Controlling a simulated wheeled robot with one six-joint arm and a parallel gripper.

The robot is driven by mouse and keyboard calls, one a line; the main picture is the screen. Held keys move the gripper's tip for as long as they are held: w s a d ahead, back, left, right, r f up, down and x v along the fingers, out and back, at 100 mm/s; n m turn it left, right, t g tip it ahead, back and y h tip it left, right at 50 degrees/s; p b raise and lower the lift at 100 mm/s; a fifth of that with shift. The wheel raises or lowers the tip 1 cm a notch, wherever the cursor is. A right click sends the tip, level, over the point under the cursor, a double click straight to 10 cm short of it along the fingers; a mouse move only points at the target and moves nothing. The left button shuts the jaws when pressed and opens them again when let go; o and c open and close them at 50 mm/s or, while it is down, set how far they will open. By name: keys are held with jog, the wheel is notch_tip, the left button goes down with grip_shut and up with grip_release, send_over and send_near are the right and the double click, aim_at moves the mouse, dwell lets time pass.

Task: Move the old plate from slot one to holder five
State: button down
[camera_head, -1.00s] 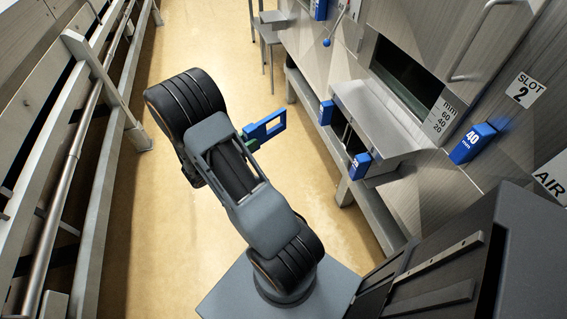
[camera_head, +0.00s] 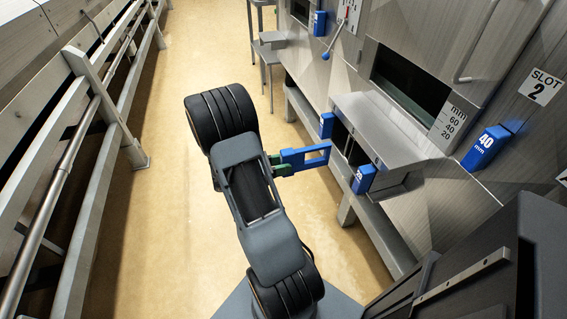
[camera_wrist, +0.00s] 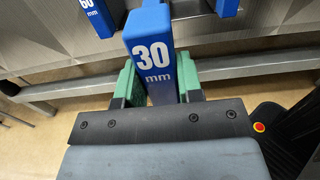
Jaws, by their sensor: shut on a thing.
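My gripper (camera_head: 283,166) has green fingers and is shut on a blue plate marked 30 mm (camera_wrist: 152,52). In the head view this plate (camera_head: 317,157) points right, towards the machine's wall, and has a slot-shaped opening in it. Its far end appears close to two blue pieces by the steel ledge, one above (camera_head: 327,125) and one below (camera_head: 363,179). I cannot tell whether it touches them. The wrist view shows the green fingers on both sides of the plate. No label for slot one or holder five can be read.
A blue 40 mm plate (camera_head: 486,146) sits beside the SLOT 2 sign (camera_head: 540,87). A blue 60 mm plate (camera_wrist: 97,16) is at the wrist view's upper left. A steel ledge (camera_head: 385,122) juts from the wall. A railing (camera_head: 95,115) runs along the left; the floor between is clear.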

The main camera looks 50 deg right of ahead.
aim_at(300, 160)
jog(key=shift+p+x, duration=0.35)
jog(key=shift+x, duration=2.5)
jog(key=shift+p, duration=0.4)
